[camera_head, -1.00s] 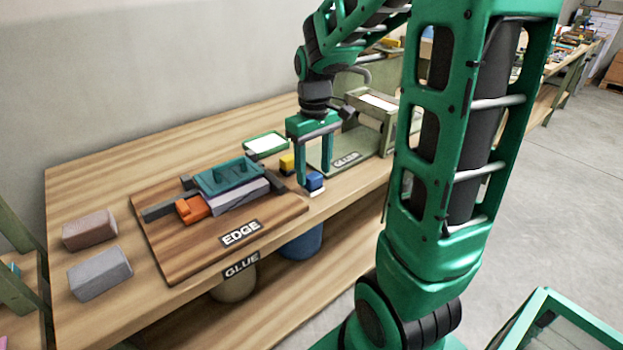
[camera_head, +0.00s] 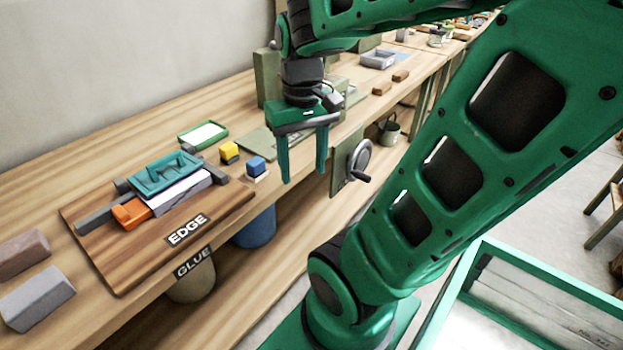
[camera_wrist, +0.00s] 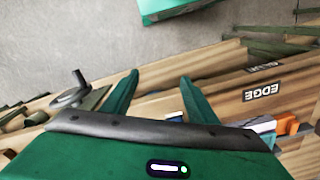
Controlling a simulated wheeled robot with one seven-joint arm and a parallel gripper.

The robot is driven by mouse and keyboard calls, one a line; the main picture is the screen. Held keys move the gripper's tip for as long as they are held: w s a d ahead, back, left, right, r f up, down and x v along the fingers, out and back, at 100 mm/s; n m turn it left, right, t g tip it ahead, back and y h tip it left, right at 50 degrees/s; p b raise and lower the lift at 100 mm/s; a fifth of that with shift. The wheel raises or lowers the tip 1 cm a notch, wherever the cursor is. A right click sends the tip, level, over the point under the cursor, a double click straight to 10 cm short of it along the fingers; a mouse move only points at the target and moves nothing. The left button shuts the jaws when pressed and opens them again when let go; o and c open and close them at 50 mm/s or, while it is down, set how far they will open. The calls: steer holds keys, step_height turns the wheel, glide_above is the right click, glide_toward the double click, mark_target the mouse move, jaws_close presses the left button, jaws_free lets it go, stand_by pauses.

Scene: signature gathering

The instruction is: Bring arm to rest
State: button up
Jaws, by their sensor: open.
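My gripper (camera_head: 304,178) is open and empty in the head view, pointing down at the front edge of the workbench. Its two green fingers are apart with nothing between them. It is right of the blue block (camera_head: 257,166) and left of the crank wheel (camera_head: 358,160). In the wrist view my gripper's fingers (camera_wrist: 158,90) also stand apart, with the bench edge behind them. My green arm crosses the right half of the head view and hides part of the bench behind it.
The wooden board labelled EDGE (camera_head: 125,262) carries a teal clamp piece (camera_head: 165,172), an orange block (camera_head: 130,213) and a paper stack (camera_head: 180,192). A yellow block (camera_head: 229,152) and green tray (camera_head: 203,134) are behind.

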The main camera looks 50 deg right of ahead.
steer(key=shift+m, duration=0.8)
steer(key=s, duration=0.1)
steer(key=s+f, duration=0.1)
steer(key=s, duration=0.1)
steer(key=s+f, duration=0.1)
steer(key=s, duration=0.1)
steer(key=shift+s+a+f, duration=0.1)
steer(key=shift+a+f, duration=0.1)
steer(key=shift+a, duration=0.05)
steer(key=shift+w+f, duration=0.25)
steer(key=shift+w, duration=0.4)
